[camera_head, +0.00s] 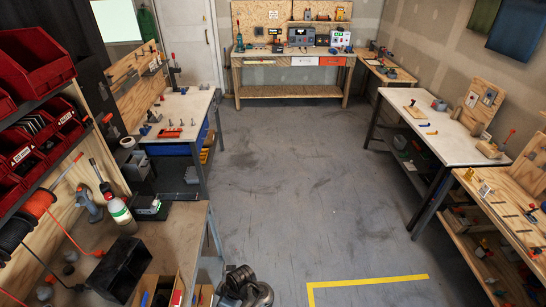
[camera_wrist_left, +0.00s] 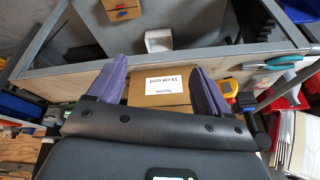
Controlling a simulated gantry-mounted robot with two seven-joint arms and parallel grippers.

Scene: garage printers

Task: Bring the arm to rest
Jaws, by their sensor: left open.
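My left gripper (camera_wrist_left: 159,68) shows in the left wrist view with its two purple fingers spread wide apart. A brown cardboard box (camera_wrist_left: 142,100) with a white printed label appears between the fingers. It seems to lie beyond them, and I cannot tell how far; the gripper is not closed on it.
Wide grey floor (camera_head: 285,180) lies clear between the benches. A white-topped bench (camera_head: 440,125) stands at right and another (camera_head: 185,108) at left. A nearer bench (camera_head: 185,225) holds a black box (camera_head: 122,265). In the wrist view, pliers (camera_wrist_left: 278,63) lie at right.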

